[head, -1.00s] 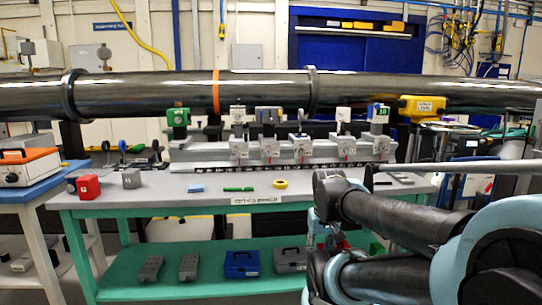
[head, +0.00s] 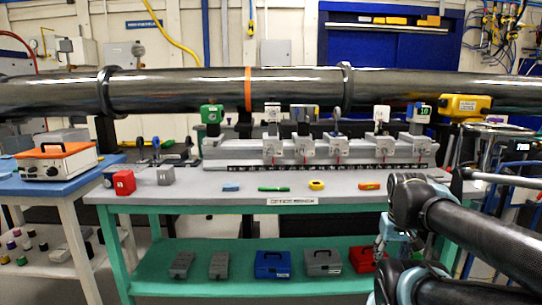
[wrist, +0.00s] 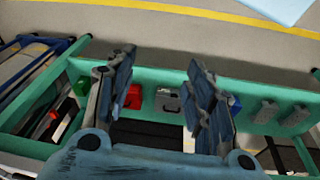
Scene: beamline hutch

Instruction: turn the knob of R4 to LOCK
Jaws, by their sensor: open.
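The optics rail (head: 225,152) runs along the back of the bench. It bears several grey riders, including one in the middle (head: 335,147) and one toward the right end (head: 384,147). The riders show small red marks on their fronts. Their labels are too small to read, so I cannot tell which is R4 or how its knob is turned. My gripper (wrist: 160,68) is open and empty in the wrist view. It points down past the bench, with the lower shelf behind it, well apart from the riders.
The grey bench top (head: 215,202) holds small coloured items along its front and a red cube (head: 124,182) at the left. A large dark pipe (head: 200,90) crosses above the rail. The green lower shelf (head: 150,283) bears several boxes. A blue side table (head: 75,172) stands left.

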